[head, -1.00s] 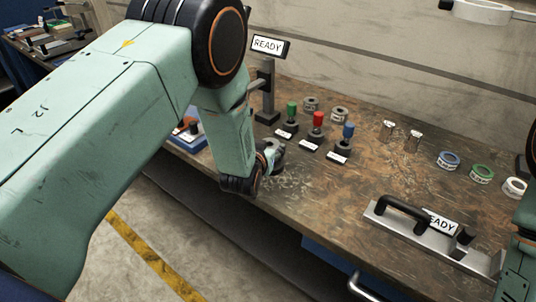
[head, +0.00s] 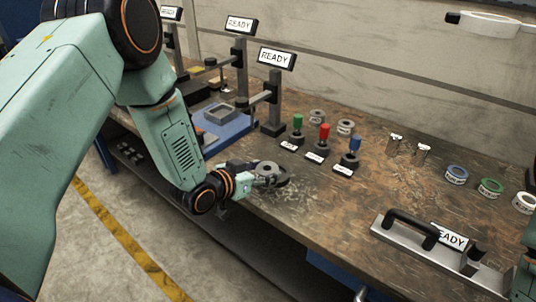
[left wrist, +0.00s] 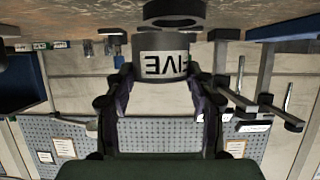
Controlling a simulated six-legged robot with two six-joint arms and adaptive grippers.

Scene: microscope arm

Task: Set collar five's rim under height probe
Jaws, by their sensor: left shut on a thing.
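Collar five (head: 267,168) is a short grey ring with a dark central hole. In the left wrist view its white label shows the upside-down letters "IVE" (left wrist: 163,65), the first letter partly hidden. My left gripper (head: 259,178) is shut on the collar near the table's front edge; its fingers (left wrist: 160,86) flank the label. A dark ring (left wrist: 174,13) shows just beyond the collar; I cannot tell whether they touch. Posts with READY displays (head: 277,57) stand behind and left of the collar; I cannot tell for sure which carries the height probe. My right gripper is out of view.
A blue tray (head: 232,134) lies left of the nearest post (head: 273,105). Green, red and blue-topped plungers (head: 324,133) stand behind the collar. A black-handled bar fixture (head: 400,238) lies front right.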

